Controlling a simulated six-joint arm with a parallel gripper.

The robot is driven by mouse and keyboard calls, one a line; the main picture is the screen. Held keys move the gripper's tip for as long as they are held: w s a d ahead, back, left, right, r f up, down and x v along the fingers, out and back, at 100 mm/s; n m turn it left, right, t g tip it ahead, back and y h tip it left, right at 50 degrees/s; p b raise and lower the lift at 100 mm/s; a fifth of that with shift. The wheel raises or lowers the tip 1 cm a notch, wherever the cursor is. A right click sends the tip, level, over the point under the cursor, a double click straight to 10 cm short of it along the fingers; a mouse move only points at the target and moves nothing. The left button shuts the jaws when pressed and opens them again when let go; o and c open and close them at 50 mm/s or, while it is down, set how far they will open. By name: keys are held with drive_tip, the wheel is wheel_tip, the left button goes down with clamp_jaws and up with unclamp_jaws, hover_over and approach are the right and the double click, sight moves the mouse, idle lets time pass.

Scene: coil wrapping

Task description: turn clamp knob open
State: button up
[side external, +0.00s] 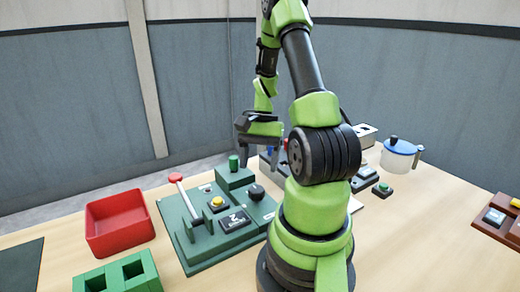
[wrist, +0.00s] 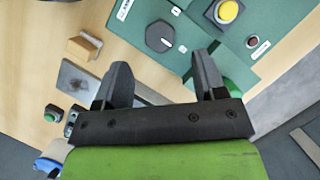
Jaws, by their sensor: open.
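A round black knob (side external: 256,192) with a white mark sits on the right part of a green board (side external: 205,250). In the wrist view the knob (wrist: 158,37) lies just beyond the fingertips, near the top middle, and its white mark points to the lower right. My gripper (side external: 243,132) is raised above the back of the board, clear of the knob. In the wrist view my gripper (wrist: 162,72) has its two fingers spread wide with nothing between them.
The board also carries a red-tipped lever (side external: 176,178), a yellow button (side external: 217,203) and a green cylinder (side external: 234,163). A red bin (side external: 118,222) and green block (side external: 122,273) stand left. A kettle-like pot (side external: 399,158) and green button (side external: 382,188) are right.

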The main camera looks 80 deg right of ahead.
drive_tip(key=v, duration=0.4)
idle(0.4)
drive_tip(key=w+a+r+n+t+h, duration=0.2)
drive_tip(key=w+a+r+n+h, duration=0.35)
drive_tip(key=a+r, duration=0.6)
drive_tip(key=s+a+r+n+t+y, duration=0.1)
drive_tip(key=s+a+r+n+t, duration=0.1)
drive_tip(key=a+n, duration=0.2)
drive_tip(key=s+a+r+n+t+y, duration=0.2)
drive_tip(key=a+n+t, duration=0.1)
drive_tip(key=a, duration=0.4)
drive_tip(key=shift+a+r+n, duration=0.3)
drive_tip(key=shift+a+n, duration=0.1)
drive_tip(key=shift+n, duration=0.45)
